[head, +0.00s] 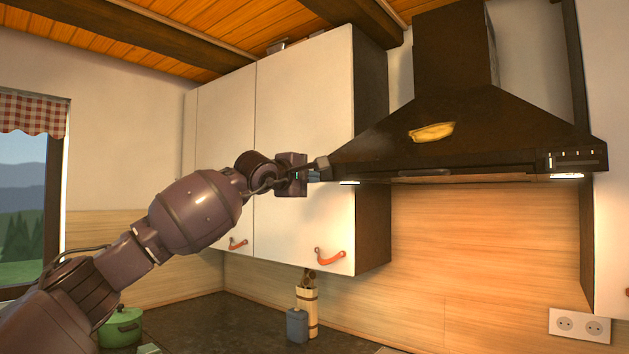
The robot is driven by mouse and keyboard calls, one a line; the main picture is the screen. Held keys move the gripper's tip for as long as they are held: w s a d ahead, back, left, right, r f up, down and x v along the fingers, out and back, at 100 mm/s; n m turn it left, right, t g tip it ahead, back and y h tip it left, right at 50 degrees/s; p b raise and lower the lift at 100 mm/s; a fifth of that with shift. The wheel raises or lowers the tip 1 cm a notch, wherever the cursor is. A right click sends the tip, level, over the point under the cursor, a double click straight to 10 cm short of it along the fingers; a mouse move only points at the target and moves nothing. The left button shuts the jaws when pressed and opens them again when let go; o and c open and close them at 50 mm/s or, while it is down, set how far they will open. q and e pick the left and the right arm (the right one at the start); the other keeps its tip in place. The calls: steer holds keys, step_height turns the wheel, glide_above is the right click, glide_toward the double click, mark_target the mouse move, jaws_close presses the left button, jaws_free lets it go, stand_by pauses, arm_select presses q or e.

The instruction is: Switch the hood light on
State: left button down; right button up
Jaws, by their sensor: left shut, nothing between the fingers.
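The dark range hood (470,125) hangs on the wall at the right, with a yellowish patch on its sloped front. A small control panel (577,158) with a row of tiny controls is on the right end of its front edge. Two lamp strips under the hood, one at the left (349,182) and one at the right (567,176), look bright white. My left gripper (322,164) is shut and empty, by the hood's left lower corner and far left of the panel. I cannot tell whether it touches the hood. My right gripper is out of view.
White wall cabinets (300,110) with orange-red leather pulls (329,257) stand behind my left arm. Below are a dark counter (250,325), a green pot (121,327) and a utensil holder (306,309). A wall socket (580,325) is at the lower right. Space before the hood looks clear.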

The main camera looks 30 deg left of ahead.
arm_select(q)
steer(key=s+a+f+b, duration=0.1)
steer(key=s+b, duration=0.1)
steer(key=s, duration=0.8)
steer(key=shift+b, duration=0.3)
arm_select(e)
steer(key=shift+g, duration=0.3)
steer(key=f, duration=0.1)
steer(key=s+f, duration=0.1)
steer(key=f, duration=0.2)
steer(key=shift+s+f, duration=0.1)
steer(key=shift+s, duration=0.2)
arm_select(q)
steer(key=shift+f, duration=0.1)
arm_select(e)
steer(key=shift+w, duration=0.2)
